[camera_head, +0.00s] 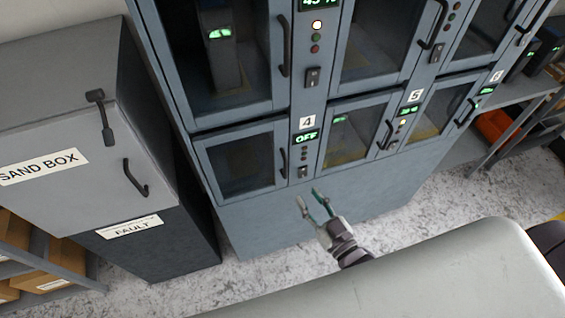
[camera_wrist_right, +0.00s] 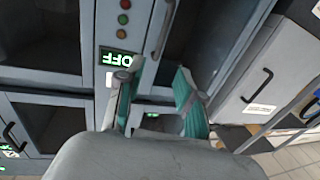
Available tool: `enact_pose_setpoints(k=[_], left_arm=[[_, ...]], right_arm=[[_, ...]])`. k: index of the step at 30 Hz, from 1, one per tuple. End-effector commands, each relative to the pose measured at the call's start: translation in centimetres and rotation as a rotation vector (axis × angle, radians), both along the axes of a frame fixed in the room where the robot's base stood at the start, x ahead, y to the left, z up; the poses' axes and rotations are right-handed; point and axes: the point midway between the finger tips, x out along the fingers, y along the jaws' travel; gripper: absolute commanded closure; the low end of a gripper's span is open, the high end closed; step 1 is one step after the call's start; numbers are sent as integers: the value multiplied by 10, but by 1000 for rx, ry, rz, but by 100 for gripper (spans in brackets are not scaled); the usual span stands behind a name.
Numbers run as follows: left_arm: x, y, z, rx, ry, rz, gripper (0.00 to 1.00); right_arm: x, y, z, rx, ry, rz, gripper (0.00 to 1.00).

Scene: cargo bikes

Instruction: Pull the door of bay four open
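The door of bay four (camera_head: 240,160) is a blue-grey framed door with a dark window in the lower left of the cabinet. It looks shut. Its black vertical handle (camera_head: 283,163) is on its right edge, beside the panel with label 4 and a green OFF display (camera_head: 306,136). My right gripper (camera_head: 309,198) is open and empty, below and right of the handle in the head view. In the right wrist view, the scene is upside down; the handle (camera_wrist_right: 160,30) shows beyond the gap between the open fingers (camera_wrist_right: 156,90), apart from them. My left gripper is not in view.
A grey sand box (camera_head: 70,175) with a handle and latch stands close left of the cabinet. Bay five's door (camera_head: 353,130) and other bay doors look shut. The speckled floor (camera_head: 440,205) before the cabinet is clear.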

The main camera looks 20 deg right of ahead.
Motion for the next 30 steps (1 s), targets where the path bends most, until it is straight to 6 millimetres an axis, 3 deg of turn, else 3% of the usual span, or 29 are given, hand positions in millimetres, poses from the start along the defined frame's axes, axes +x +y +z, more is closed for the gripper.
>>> enact_pose_setpoints(k=[5, 15, 21, 30], left_arm=[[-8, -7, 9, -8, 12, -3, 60], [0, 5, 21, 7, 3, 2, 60], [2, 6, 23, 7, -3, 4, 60], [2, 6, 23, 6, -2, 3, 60]], right_arm=[[36, 8, 3, 1, -3, -1, 63], [101, 24, 2, 0, 1, 0, 63], [118, 28, 0, 1, 2, 0, 63], [121, 29, -1, 0, 3, 0, 63]])
